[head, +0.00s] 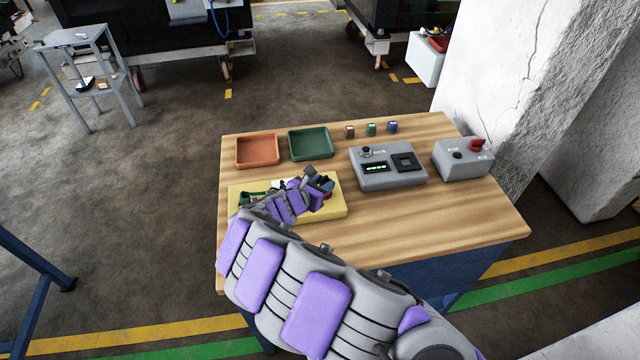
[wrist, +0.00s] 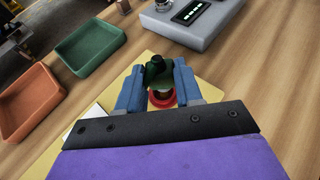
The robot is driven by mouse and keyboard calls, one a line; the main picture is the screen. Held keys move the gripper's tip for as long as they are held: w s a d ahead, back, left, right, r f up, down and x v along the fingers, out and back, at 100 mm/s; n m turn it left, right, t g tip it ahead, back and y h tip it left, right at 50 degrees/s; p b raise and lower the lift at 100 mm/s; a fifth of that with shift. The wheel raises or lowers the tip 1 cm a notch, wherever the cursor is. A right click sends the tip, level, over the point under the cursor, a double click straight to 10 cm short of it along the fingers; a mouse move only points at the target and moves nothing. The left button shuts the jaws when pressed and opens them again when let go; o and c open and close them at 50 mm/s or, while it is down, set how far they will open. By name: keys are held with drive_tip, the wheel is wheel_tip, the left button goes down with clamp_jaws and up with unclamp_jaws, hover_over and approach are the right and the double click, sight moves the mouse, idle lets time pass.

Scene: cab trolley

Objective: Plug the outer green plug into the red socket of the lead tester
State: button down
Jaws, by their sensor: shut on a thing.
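The yellow unit (head: 335,208), also in the wrist view (wrist: 146,62), lies flat on the wooden table. My gripper (head: 318,184) is over its right part. In the wrist view my gripper's blue fingers (wrist: 157,86) are shut on a dark green plug (wrist: 158,76). A red socket ring (wrist: 162,99) shows between the fingers, right by the plug; I cannot tell whether the plug is in it. In the head view a bit of red (head: 327,195) shows beside the gripper. Another green part (head: 250,196) lies at the unit's left, partly hidden by my arm.
An orange tray (head: 257,163) and a green tray (head: 310,157) stand behind the unit. A grey box with a display (head: 390,180) and a grey box with a red knob (head: 462,172) stand to the right. The table's front right is clear.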

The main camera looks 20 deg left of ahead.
drive_tip(key=shift+a+f, duration=0.1)
drive_tip(key=shift+a, duration=0.25)
drive_tip(key=shift+s+d, duration=0.1)
drive_tip(key=shift+d, duration=0.2)
drive_tip(key=shift+a, duration=0.15)
idle(0.4)
drive_tip(key=shift+p, duration=0.8)
idle(0.4)
drive_tip(key=shift+f+b, duration=0.35)
drive_tip(key=shift+f, duration=0.45)
idle(0.5)
drive_tip(key=c, duration=0.7)
unclamp_jaws()
drive_tip(key=shift+o, duration=0.2)
